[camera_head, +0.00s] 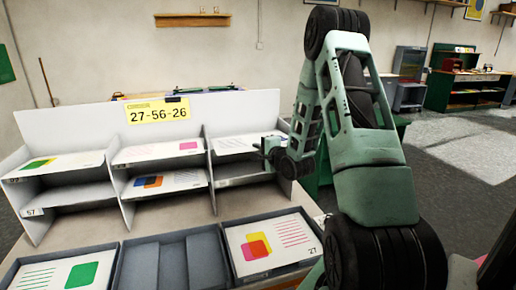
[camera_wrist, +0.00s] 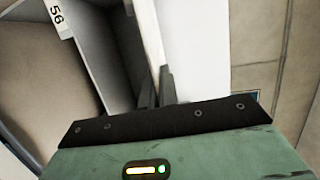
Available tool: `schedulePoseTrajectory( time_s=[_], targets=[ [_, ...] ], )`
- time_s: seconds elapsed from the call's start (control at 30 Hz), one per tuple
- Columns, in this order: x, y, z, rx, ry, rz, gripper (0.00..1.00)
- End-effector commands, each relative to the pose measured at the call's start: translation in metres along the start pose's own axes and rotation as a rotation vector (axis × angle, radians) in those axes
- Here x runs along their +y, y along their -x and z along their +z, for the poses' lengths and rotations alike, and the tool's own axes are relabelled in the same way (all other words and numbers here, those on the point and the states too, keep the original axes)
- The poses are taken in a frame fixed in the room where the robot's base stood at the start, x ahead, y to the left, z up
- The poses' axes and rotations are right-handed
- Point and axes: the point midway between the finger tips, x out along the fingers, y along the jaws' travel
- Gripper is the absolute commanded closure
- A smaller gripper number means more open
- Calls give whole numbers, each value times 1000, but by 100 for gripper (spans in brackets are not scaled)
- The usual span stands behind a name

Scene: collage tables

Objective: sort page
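My gripper (camera_head: 263,149) is at the front edge of the rack's top right compartment, beside a white page (camera_head: 240,143) with grey lines. In the wrist view the two dark fingers (camera_wrist: 158,88) are close together at the edge of a white sheet (camera_wrist: 195,50); whether they pinch it is unclear. A page with pink and yellow squares, marked 27 (camera_head: 285,238), lies in the right front tray. A page with a green shape (camera_head: 60,275) lies in the left tray. The middle tray (camera_head: 175,265) is empty. A yellow sign (camera_head: 157,110) reads 27-56-26.
The lower left and lower right compartments look empty. A label 56 (camera_wrist: 57,17) shows in the wrist view.

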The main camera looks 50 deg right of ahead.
Motion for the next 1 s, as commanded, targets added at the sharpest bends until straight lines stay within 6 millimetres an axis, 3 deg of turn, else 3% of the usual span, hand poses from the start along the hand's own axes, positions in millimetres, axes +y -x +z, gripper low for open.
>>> schedulePoseTrajectory(
  time_s=[0.03, 0.1, 0.13, 0.53, 1.0],
  targets=[
    [0, 0, 0, 0, 0, 0, 100],
    [0, 0, 0, 0, 0, 0, 78],
    [0, 0, 0, 0, 0, 0, 72],
    [0, 8, -1, 2, 0, 0, 72],
    [0, 91, -1, 2, -1, 1, 72]
  ],
)
